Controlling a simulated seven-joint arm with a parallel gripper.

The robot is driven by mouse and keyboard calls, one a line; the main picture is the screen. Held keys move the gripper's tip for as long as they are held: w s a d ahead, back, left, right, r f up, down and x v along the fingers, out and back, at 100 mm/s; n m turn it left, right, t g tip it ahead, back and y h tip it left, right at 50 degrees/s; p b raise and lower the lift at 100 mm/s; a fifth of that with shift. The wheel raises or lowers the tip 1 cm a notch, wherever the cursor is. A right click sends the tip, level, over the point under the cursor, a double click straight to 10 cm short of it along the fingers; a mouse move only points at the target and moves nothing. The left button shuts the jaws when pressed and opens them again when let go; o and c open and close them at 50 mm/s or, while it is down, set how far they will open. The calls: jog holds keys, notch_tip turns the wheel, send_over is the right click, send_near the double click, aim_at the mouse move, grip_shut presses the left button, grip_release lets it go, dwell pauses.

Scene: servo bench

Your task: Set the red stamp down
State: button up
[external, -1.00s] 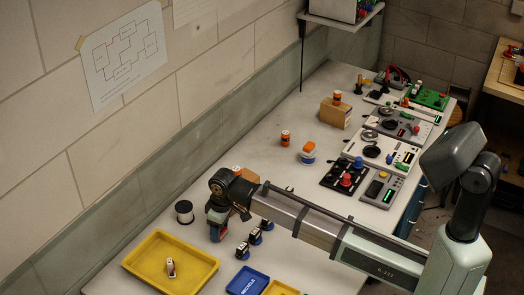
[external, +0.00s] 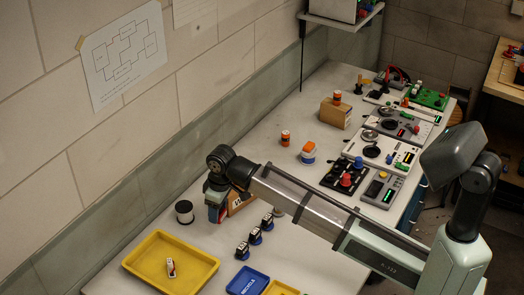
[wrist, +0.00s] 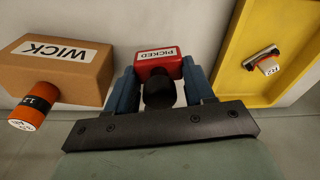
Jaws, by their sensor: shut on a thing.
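The red stamp (wrist: 158,66), with a white label reading PICKED and a dark round handle, sits between the blue fingers of my gripper (wrist: 160,90) in the wrist view. The fingers are shut on its handle. In the external view my gripper (external: 216,204) hangs over the left part of the bench, beside the cardboard box labelled WICK (external: 240,203). The stamp is mostly hidden there by the fingers. In the wrist view the WICK box (wrist: 75,78) is left of the stamp, with an orange cylinder (wrist: 36,103) by it.
A yellow tray (external: 205,271) holding a small white-labelled item (external: 171,268) is nearer the camera. Several dark stamps (external: 255,236) stand in a row right of my gripper. A blue tray (external: 240,283) and a spool (external: 184,211) are nearby. Bare bench lies between them.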

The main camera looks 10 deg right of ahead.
notch_tip(320, 180, up, 13)
jog(key=w+d+m, duration=0.2)
jog(key=w+d, duration=2.1)
jog(key=d, duration=0.2)
jog(key=shift+d+f, duration=0.1)
jog(key=shift+f, duration=10.45)
jog(key=shift+f, duration=0.15)
jog(key=o, duration=1.2)
jog(key=shift+o, duration=0.2)
